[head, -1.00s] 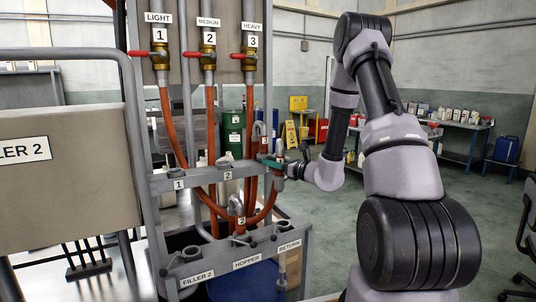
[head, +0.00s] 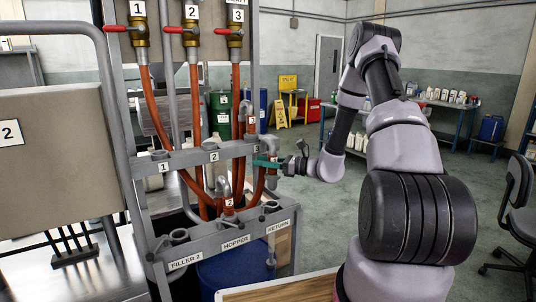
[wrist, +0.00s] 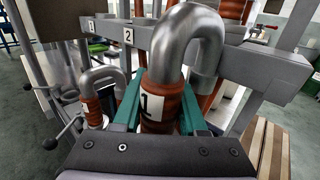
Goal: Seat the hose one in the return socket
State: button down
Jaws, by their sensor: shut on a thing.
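My gripper (wrist: 160,117) has teal fingers and is shut on hose one (wrist: 157,105), an orange hose end with a "1" label and a grey metal hook. In the head view my gripper (head: 268,162) holds it at the right end of the rack, above the RETURN label (head: 277,228). The hook bends over to the right in the wrist view, with its open end pointing down. The hose end looks apart from the lower rail (head: 205,246). The return socket's opening is hard to make out behind the hose.
Hose two (head: 228,201) stands hook-up at the lower rail near the HOPPER label (head: 236,243). Hose three (head: 252,121) stands at the upper rail (head: 185,161). A blue drum (head: 235,272) is below. A wooden top (head: 275,290) lies in front.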

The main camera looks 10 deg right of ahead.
aim_at(268, 174)
jog(key=shift+n+g+y, duration=0.3)
jog(key=shift+n+g, duration=0.2)
jog(key=shift+s+a+f, duration=0.15)
jog(key=shift+f, duration=1)
jog(key=shift+s+a+f, duration=0.1)
jog(key=shift+s+f, duration=0.05)
jog(key=shift+f, duration=1)
jog(key=shift+f, duration=1.55)
jog(key=shift+f, duration=0.1)
jog(key=shift+f, duration=1.15)
